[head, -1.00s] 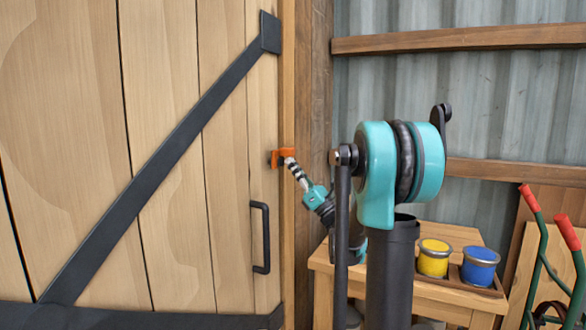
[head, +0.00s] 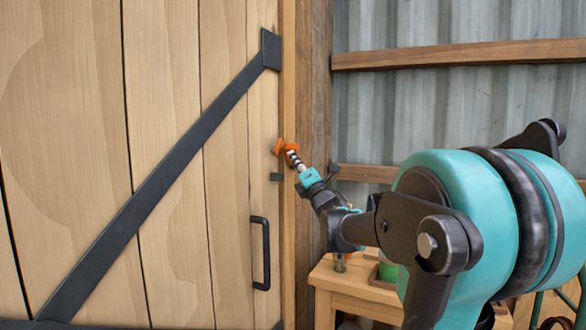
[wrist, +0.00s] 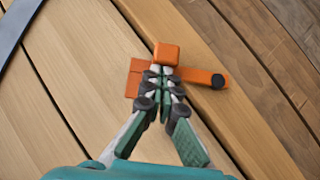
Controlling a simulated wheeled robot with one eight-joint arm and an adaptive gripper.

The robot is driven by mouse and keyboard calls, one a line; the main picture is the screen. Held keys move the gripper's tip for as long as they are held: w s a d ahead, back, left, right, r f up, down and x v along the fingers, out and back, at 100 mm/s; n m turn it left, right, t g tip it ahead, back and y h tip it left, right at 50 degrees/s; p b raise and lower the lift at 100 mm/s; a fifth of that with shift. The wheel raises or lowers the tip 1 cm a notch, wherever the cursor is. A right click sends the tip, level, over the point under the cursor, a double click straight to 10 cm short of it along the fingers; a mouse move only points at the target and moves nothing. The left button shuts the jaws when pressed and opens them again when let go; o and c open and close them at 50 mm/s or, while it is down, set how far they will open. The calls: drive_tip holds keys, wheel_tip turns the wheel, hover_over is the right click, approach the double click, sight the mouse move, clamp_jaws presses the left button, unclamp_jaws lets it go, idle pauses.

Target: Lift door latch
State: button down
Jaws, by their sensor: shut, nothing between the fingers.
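The orange door latch (head: 278,146) is at the right edge of the plank door (head: 170,150). In the wrist view the latch bar (wrist: 197,76) runs to a dark round pivot on the right, with a raised orange block (wrist: 167,53) just beyond my fingertips. My gripper (head: 290,150) is shut with nothing held; its fingertips (wrist: 163,74) lie against or just over the latch. I cannot tell exact contact, as the fingers hide part of the bar.
A black door handle (head: 266,253) is below the latch. A wooden post (head: 312,90) stands right of the door. A wooden table (head: 345,280) is partly hidden behind my arm. Corrugated metal wall (head: 440,95) fills the back right.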

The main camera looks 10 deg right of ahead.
sight(297, 146)
drive_tip(key=r+m+h, duration=0.1)
drive_tip(key=w+m+g+h, duration=0.1)
drive_tip(key=m, duration=0.1)
drive_tip(key=d+r+m+h, duration=0.1)
drive_tip(key=shift+w+r+g, duration=0.25)
drive_tip(key=shift+r+g, duration=0.05)
drive_tip(key=shift+r, duration=0.05)
drive_tip(key=shift+w+d+r, duration=0.3)
drive_tip(key=shift+w+r, duration=0.05)
idle(0.3)
